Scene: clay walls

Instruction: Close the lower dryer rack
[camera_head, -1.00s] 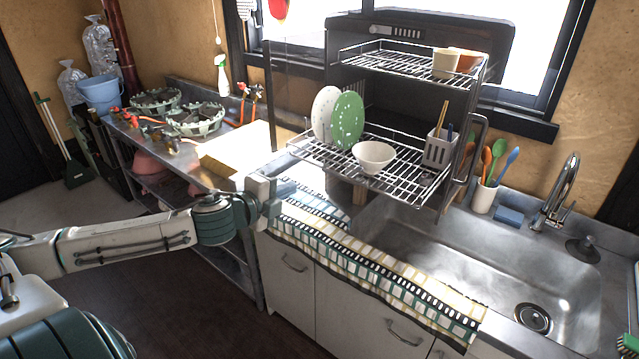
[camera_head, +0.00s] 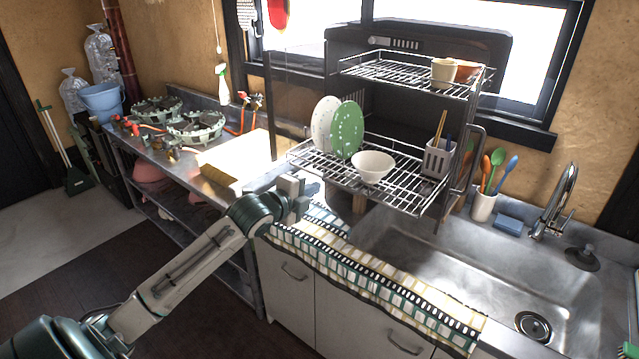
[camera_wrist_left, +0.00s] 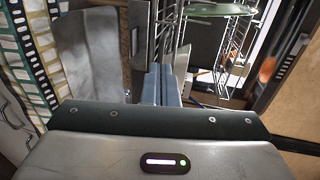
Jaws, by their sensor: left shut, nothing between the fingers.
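The lower dryer rack (camera_head: 400,190) is a wire shelf pulled out over the counter and the sink edge in the head view. It bears a white plate, a green plate (camera_head: 347,130), a white bowl (camera_head: 373,167) and a grey utensil holder (camera_head: 437,158). My left gripper (camera_head: 306,187) is shut and empty, just below and left of the rack's front left corner; I cannot tell whether it touches. In the left wrist view, the shut fingers (camera_wrist_left: 160,85) point toward wire parts of the rack and the underside of the green plate. My right gripper is out of view.
A checked towel (camera_head: 370,275) hangs over the counter's front edge. The sink (camera_head: 480,260) lies right of it, with a cup of spoons behind. A bright board (camera_head: 235,160) lies on the left counter.

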